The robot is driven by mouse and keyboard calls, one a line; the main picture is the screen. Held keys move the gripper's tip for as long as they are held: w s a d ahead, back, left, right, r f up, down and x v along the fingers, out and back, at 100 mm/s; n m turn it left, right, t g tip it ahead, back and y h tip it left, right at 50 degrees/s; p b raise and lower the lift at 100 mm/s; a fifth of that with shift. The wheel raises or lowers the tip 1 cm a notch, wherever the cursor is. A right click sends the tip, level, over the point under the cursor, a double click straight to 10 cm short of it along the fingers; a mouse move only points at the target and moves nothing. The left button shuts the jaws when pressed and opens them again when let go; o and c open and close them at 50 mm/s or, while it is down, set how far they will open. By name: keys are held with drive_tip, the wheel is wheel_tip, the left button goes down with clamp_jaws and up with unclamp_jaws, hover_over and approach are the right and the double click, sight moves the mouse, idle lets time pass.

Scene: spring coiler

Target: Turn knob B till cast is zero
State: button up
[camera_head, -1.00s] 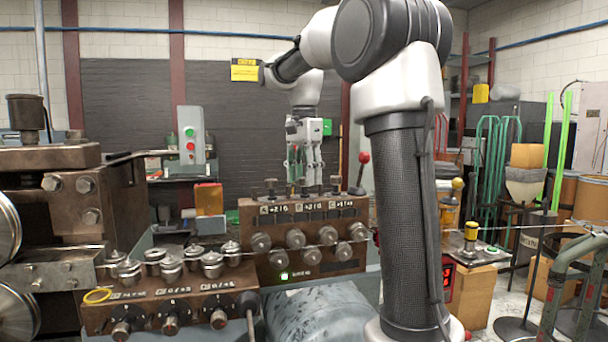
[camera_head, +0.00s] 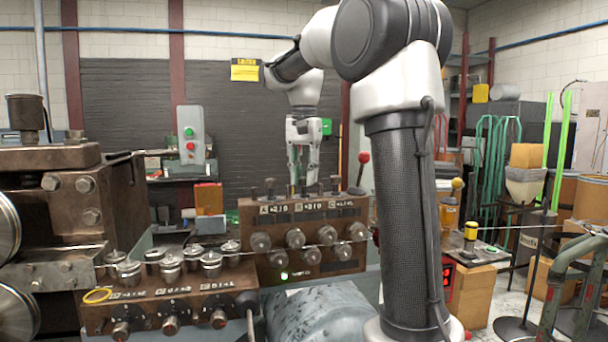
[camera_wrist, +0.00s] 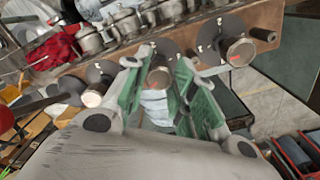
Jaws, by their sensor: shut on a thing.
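My gripper (camera_head: 302,182) points down behind the upper brown block (camera_head: 318,214) in the head view, with its fingertips hidden by the block. In the wrist view my gripper (camera_wrist: 163,62) has its green-padded fingers on both sides of the middle knob (camera_wrist: 159,79), a round knob with a copper-coloured face, and is shut on it. Its letter is not readable there. A second knob (camera_wrist: 238,51) sits on a dark dial to the right, and a third knob (camera_wrist: 94,96) to the left. The label strip (camera_head: 310,207) shows A, B and C with small readings too blurred to read surely.
The lower block (camera_head: 190,300) carries several metal rollers and front dials. A red-knobbed lever (camera_head: 363,158) rises right of the gripper. A control box (camera_head: 190,145) with green and red buttons stands behind.

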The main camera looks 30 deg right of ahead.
drive_tip(key=n, duration=0.7)
drive_tip(key=shift+d, duration=0.1)
drive_tip(key=n, duration=0.6)
drive_tip(key=shift+n, duration=0.4)
drive_tip(key=o, duration=1)
drive_tip(key=shift+o, duration=0.2)
wheel_tip(320, 180, up, 12)
idle(0.3)
